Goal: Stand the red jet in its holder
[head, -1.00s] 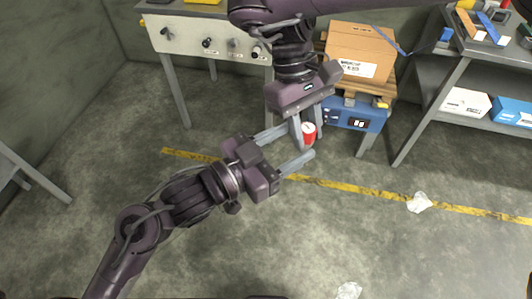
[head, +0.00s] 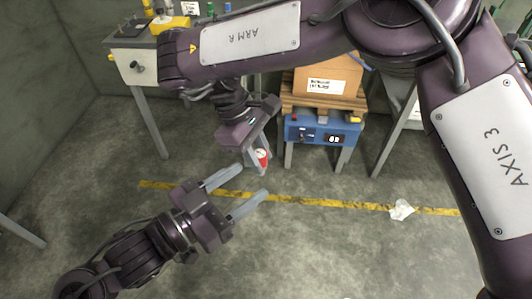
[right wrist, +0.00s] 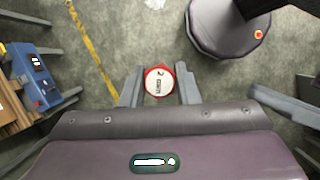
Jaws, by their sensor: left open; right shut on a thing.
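The red jet (head: 263,157), a small red piece with a white round top, is between the fingers of my right gripper (head: 257,154). In the right wrist view the jet (right wrist: 159,82) shows its white, printed end, with a finger on each side. My right gripper (right wrist: 160,87) is shut on it and holds it above the floor. My left gripper (head: 254,180) is open and empty, just below and in front of the jet, apart from it. I cannot make out the holder in either view.
A workbench with a yellow item (head: 172,24) and small bottles stands at the back left. A cardboard box (head: 327,75) sits on a wooden stand above a blue unit (head: 322,132). Crumpled white litter (head: 401,209) lies by the yellow floor line. The floor in front is open.

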